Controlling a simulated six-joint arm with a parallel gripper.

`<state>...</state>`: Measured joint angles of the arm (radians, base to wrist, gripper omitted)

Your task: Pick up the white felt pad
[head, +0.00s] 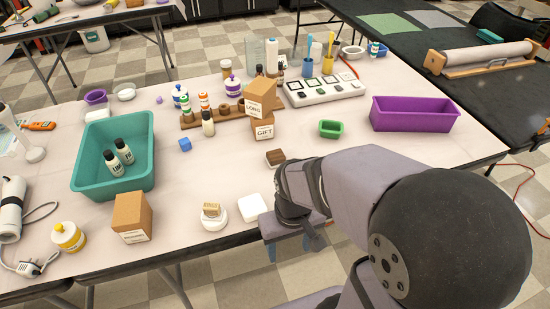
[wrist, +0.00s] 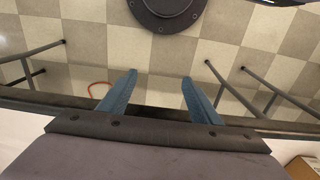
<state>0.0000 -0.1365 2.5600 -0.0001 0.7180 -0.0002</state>
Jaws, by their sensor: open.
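A flat white square with rounded corners, which looks like the white felt pad (head: 252,206), lies near the table's front edge. It is just right of a round white dish holding a small tan block. My gripper (head: 292,246) is right of and nearer than the pad, at the front edge. Its two blue fingers also show in the wrist view (wrist: 159,88), spread apart with nothing between them. They point toward the floor in front of the table. The pad is not visible in the wrist view.
The round white dish (head: 214,216) stands close to the pad's left. A cardboard box (head: 132,217) is farther left, with a teal bin (head: 83,165) behind.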

